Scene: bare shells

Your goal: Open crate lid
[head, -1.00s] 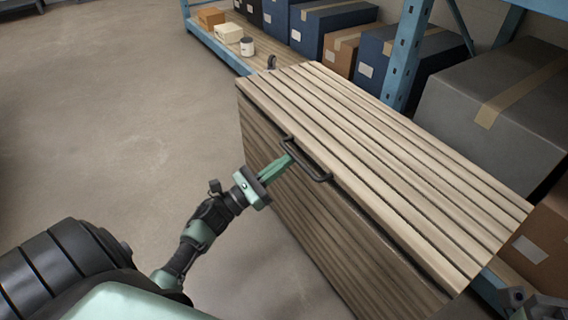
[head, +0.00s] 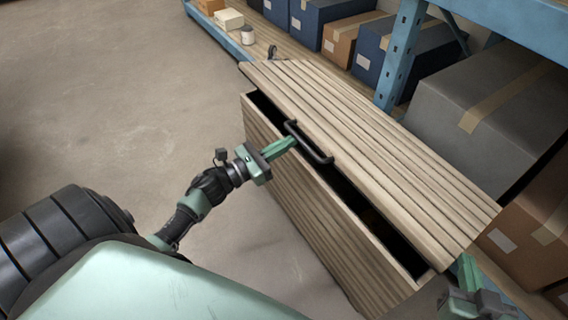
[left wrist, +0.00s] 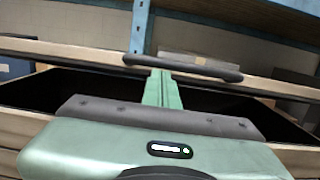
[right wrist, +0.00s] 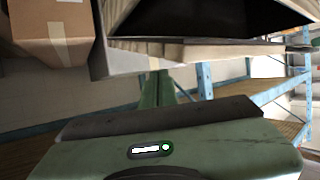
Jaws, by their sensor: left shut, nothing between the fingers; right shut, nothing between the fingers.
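The slatted wooden crate (head: 300,205) stands in the middle of the head view. Its lid (head: 370,150) is tilted up at the near side, with a dark gap between lid and crate wall. The lid's black handle (head: 308,143) is on its front edge. My left gripper (head: 290,144) is shut and empty, its fingertips at the handle; it also shows under the handle (left wrist: 185,65) in the left wrist view. My right gripper (head: 468,268) is shut and empty beside the lid's near right corner. The crate's inside is mostly hidden in shadow.
A blue-framed shelf (head: 400,55) stands close behind the crate, holding several boxes, including a large grey box (head: 485,110) and a brown carton (head: 535,205) at the right. The concrete floor (head: 110,100) at the left is clear.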

